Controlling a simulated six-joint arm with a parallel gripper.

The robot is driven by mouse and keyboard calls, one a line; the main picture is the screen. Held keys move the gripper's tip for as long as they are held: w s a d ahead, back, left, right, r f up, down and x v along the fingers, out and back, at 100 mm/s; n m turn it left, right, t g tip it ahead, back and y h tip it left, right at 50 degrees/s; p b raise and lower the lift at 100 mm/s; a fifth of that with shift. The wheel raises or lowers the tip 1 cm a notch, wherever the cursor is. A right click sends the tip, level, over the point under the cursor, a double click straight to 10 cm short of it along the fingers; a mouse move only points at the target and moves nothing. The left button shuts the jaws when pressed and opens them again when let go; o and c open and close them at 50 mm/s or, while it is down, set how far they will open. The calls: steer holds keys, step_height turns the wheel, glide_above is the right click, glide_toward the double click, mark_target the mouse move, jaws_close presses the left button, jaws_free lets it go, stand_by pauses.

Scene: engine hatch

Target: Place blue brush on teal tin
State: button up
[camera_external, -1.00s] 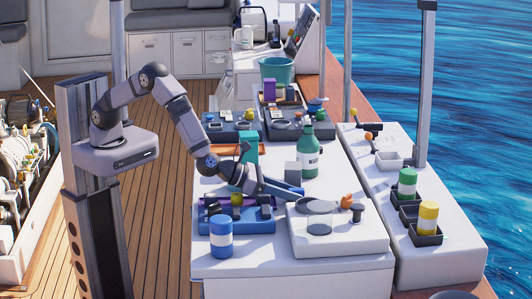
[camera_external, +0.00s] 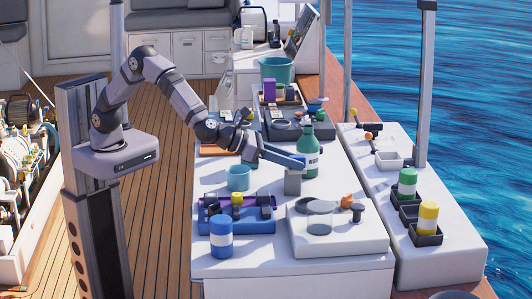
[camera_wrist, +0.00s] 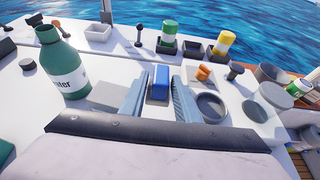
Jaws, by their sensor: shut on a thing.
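My gripper (camera_external: 289,158) is shut on the blue brush and holds it above the white table, by the green bottle. In the wrist view the brush (camera_wrist: 161,80) is a blue block between the two fingers of my gripper (camera_wrist: 159,92). The teal tin (camera_external: 238,178) stands upright on the table, left of and below my gripper in the external view, behind the blue tray. I cannot make out the tin in the wrist view.
The green bottle (camera_external: 310,150) and a grey box (camera_external: 293,183) are close to my gripper. Dark trays (camera_external: 290,131) are behind.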

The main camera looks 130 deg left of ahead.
steer(key=s+a+r+n+g+y+p, duration=0.1)
steer(key=s+a+r+p, duration=0.25)
steer(key=r, duration=0.45)
steer(key=s+a+r+n+p, duration=0.1)
steer(key=s+a+r+p, duration=0.15)
steer(key=r+p, duration=0.35)
steer(key=s+a+f+n+g+y, duration=0.1)
steer(key=s+a+n+g+y, duration=0.2)
steer(key=s, duration=0.8)
steer(key=s+a+f+n+g, duration=0.15)
steer(key=s+n+g, duration=0.35)
steer(key=s, duration=0.6)
steer(key=shift+m+g, duration=0.3)
steer(key=shift+m, duration=0.2)
steer(key=shift+w+a+f+p, duration=0.2)
steer(key=shift+f+p, duration=0.25)
steer(key=shift+f, duration=2.05)
steer(key=shift+w+a+f+p, duration=0.15)
steer(key=shift+f+p, duration=0.3)
steer(key=shift+f, duration=2)
steer(key=shift+s+f, duration=0.1)
